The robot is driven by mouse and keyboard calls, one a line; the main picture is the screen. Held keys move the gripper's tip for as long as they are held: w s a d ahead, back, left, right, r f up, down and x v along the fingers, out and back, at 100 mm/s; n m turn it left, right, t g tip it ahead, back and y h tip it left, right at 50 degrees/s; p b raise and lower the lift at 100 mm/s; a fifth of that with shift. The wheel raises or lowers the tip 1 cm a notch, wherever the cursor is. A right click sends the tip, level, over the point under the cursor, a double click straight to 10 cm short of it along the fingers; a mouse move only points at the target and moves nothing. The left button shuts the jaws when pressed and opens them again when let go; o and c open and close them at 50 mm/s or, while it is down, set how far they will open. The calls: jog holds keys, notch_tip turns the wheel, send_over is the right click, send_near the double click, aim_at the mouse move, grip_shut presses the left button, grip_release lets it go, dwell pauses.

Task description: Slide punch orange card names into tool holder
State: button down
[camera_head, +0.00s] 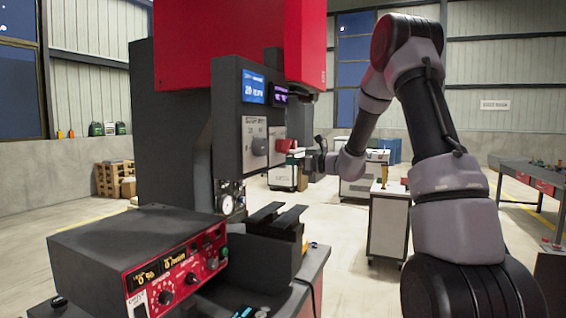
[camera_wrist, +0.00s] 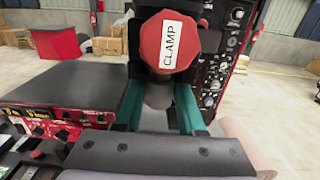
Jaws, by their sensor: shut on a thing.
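A red faceted knob (camera_wrist: 172,42) with a white CLAMP label fills the top middle of the wrist view. It also shows as a small red shape (camera_head: 285,146) beside the machine's control panel in the head view. My gripper (camera_wrist: 166,66) has green fingers with dark tips on both sides of this knob, shut on it. In the head view my gripper (camera_head: 308,160) is small, at the right of the panel. A grey round part sits between the fingers below the knob. I cannot make out a punch, an orange card or a tool holder for certain.
The red and dark press (camera_head: 250,60) stands close to my gripper. A control box (camera_head: 140,262) is at the front left, beside a dark block with two flat bars (camera_head: 278,218). A cart (camera_head: 388,225) with small items stands behind; a workbench (camera_head: 530,172) is at right.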

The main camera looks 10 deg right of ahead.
jog(key=shift+w+a, duration=0.3)
jog(key=shift+a, duration=0.15)
jog(key=shift+c, duration=2.1)
grip_release()
jog(key=v, duration=1.1)
jog(key=shift+a, duration=0.1)
